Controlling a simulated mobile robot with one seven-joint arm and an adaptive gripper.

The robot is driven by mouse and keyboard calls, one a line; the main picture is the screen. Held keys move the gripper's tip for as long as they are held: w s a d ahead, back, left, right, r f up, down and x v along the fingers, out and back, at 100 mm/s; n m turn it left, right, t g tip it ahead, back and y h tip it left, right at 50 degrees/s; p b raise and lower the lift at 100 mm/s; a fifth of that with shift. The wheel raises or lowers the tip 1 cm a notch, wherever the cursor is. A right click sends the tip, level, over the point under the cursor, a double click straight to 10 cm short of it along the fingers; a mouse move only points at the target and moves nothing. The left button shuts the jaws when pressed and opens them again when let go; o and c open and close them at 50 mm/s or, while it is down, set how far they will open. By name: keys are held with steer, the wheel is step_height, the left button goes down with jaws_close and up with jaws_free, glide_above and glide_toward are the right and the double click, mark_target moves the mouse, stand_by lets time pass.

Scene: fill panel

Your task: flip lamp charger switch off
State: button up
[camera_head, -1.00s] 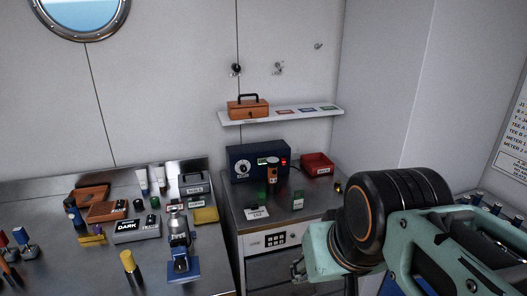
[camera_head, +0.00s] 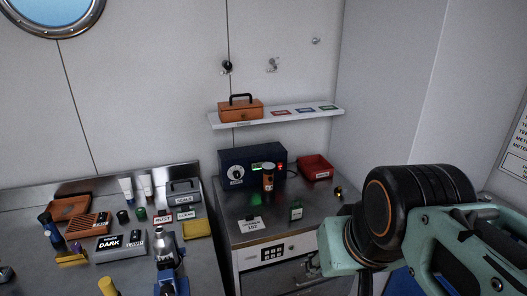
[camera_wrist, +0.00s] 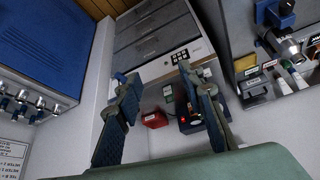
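The lamp charger (camera_head: 237,171) is a dark blue box with a white dial, a green-lit display and a red-lit switch (camera_head: 281,166) at its right. It stands on the metal counter against the wall. An orange and black lamp (camera_head: 268,177) stands at its front. In the wrist view the charger (camera_wrist: 189,124) shows between and beyond the fingers, near the right one, with its red light visible. My gripper (camera_wrist: 160,85) is open and empty, apart from the charger. In the head view my gripper (camera_head: 314,266) is at the counter's front right, lower and nearer than the charger.
A red bin (camera_head: 315,168) stands right of the charger. A green box (camera_head: 296,211) and a white "102" card (camera_head: 250,226) are on the counter before it. A shelf (camera_head: 285,116) with an orange toolbox (camera_head: 241,110) hangs above. A cluttered workbench (camera_head: 210,262) is at left.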

jaws_close()
stand_by(1.3)
